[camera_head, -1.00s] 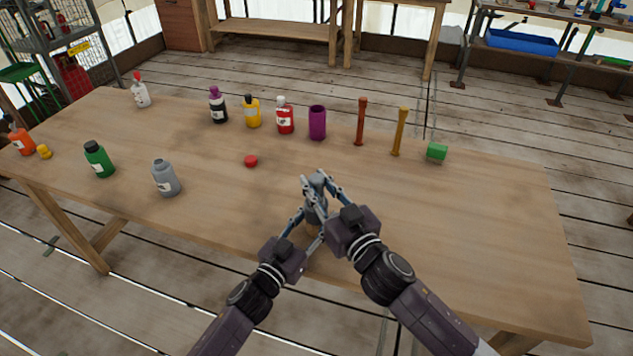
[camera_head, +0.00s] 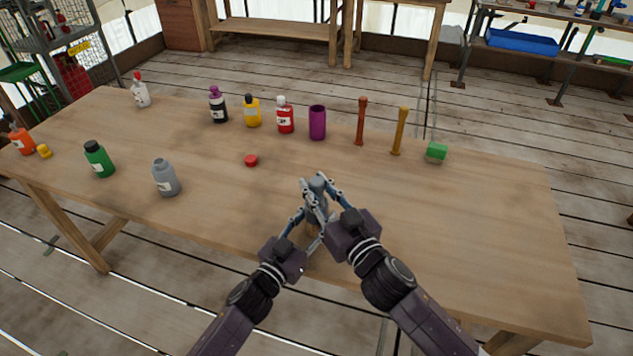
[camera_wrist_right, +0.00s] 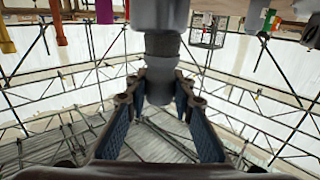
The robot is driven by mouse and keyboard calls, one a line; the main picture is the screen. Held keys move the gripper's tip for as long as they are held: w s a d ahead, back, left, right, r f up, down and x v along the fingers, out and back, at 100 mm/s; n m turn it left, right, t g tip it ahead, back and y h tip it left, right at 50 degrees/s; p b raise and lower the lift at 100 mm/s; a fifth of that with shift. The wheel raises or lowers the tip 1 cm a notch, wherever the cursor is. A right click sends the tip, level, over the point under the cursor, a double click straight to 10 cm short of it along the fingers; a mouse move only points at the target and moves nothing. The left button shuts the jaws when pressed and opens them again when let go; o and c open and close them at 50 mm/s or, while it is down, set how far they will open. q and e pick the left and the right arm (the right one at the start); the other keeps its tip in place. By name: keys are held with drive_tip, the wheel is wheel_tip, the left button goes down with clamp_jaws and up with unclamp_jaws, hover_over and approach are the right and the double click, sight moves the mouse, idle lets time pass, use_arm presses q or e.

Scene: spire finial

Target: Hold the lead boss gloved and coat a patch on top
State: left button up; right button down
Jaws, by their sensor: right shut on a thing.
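A grey piece (camera_head: 317,182), which I take as the lead boss, stands near the front middle of the table, mostly hidden by my fingers. In the right wrist view the same grey piece (camera_wrist_right: 163,45) shows as a broad body with a narrower dark neck and a small end between the fingers. My right gripper (camera_head: 328,190) is shut on it from the right. My left gripper (camera_head: 302,212) has its fingers close beside it from the left; I cannot tell whether they touch it. No glove or coated patch can be made out.
A red cap (camera_head: 251,160) lies left of the grippers. A grey bottle (camera_head: 166,178) and a green bottle (camera_head: 98,159) stand farther left. The table's right is clear.

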drive_tip(key=shift+w, duration=1.05)
drive_tip(key=shift+s+f, duration=0.1)
drive_tip(key=shift+s, duration=1)
drive_tip(key=shift+w, duration=1.1)
drive_tip(key=shift+s, duration=0.6)
drive_tip(key=d+r, duration=0.5)
drive_tip(key=r, duration=0.2)
